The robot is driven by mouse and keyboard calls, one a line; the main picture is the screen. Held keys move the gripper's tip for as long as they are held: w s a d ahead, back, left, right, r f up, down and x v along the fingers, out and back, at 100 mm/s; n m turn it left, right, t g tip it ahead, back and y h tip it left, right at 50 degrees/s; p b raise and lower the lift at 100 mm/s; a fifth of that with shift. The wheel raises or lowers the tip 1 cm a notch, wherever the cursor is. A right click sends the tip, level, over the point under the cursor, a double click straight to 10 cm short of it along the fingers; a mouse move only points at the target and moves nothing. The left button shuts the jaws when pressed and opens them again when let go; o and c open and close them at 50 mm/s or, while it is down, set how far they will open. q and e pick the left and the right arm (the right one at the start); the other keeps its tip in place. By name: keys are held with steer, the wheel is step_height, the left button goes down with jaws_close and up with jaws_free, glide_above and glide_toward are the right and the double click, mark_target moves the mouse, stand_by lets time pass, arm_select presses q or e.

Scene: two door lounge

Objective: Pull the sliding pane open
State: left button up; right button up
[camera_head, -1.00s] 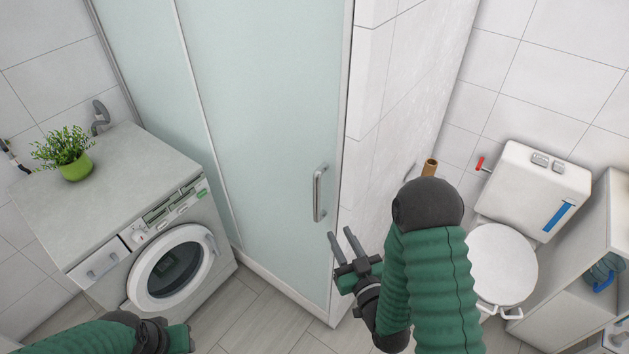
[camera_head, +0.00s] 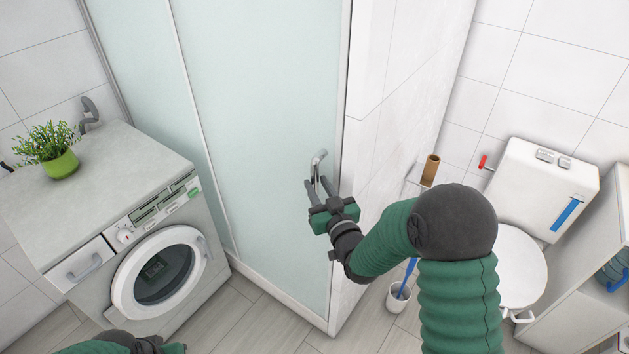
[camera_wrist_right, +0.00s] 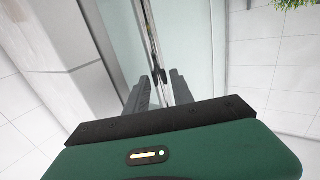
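The sliding pane (camera_head: 255,120) is a frosted, pale green glass panel of the shower enclosure; it looks closed against the frame beside the tiled wall. Its vertical metal handle (camera_head: 319,158) is near the pane's right edge, with its lower part hidden by my right gripper. My right gripper (camera_head: 317,184) is open, its two fingers on either side of the handle. In the right wrist view the handle (camera_wrist_right: 154,50) runs between the spread fingers (camera_wrist_right: 157,88); I cannot tell whether they touch it. My left gripper (camera_head: 165,347) is at the bottom left edge, mostly cut off.
A washing machine (camera_head: 120,235) with a potted plant (camera_head: 60,163) on top stands at the left. A tiled wall (camera_head: 400,80) adjoins the pane on the right. A toilet (camera_head: 540,195), a toilet brush (camera_head: 398,296) and a shelf unit (camera_head: 590,235) are further right.

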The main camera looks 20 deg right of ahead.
steer(key=shift+w+a, duration=0.1)
steer(key=shift+w, duration=1.1)
jaws_close()
stand_by(0.5)
